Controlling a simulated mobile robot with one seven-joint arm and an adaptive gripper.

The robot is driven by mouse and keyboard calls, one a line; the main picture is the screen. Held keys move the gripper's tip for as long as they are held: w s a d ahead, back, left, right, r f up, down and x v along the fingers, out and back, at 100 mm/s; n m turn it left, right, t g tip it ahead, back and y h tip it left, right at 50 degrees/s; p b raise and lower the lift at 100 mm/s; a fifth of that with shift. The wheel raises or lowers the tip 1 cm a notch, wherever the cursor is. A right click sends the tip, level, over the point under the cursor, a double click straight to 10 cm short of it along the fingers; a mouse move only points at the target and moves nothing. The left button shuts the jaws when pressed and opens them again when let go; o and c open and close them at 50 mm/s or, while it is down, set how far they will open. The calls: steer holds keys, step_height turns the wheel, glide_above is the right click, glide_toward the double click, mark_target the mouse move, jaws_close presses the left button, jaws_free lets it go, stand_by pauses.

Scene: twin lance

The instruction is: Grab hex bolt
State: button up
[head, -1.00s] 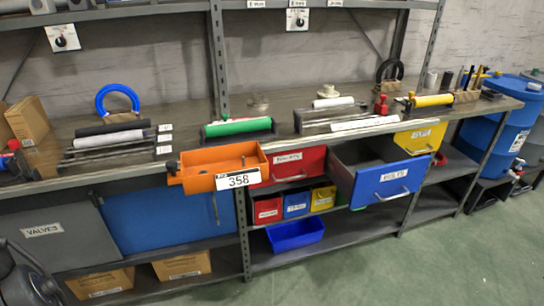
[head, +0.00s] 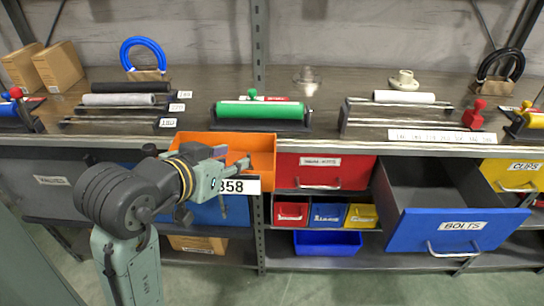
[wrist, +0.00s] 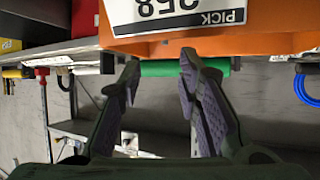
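No hex bolt can be made out in either current view. An orange bin (head: 262,146) with a white "358" label (head: 240,186) stands at the bench's front edge. My arm hides part of its inside and front. My gripper (head: 238,160) is at the bin's front, near the label, in the head view. In the wrist view, which is upside down, the fingers of my gripper (wrist: 158,74) are spread with nothing between them. The bin's orange front (wrist: 240,43) and its "PICK 358" label (wrist: 175,12) are close by there. A blue drawer (head: 420,228) marked "BOLTS" is pulled open at right; its visible inside looks empty.
A green roller (head: 262,110) lies on a rack behind the bin. A red drawer (head: 345,172) is shut between the bin and the blue drawer. Small red, blue and yellow bins and a blue tray (head: 328,243) sit below. Grey rollers and rods lie on the bench.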

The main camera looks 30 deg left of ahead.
mark_target(248, 155)
steer(key=x, duration=0.5)
steer(key=shift+a+p, duration=0.1)
steer(key=shift+p, duration=0.2)
steer(key=shift+a+p+x, duration=0.2)
steer(key=shift+p+x, duration=0.6)
steer(key=shift+x, duration=1.75)
steer(key=shift+s+f, duration=0.15)
jaws_close()
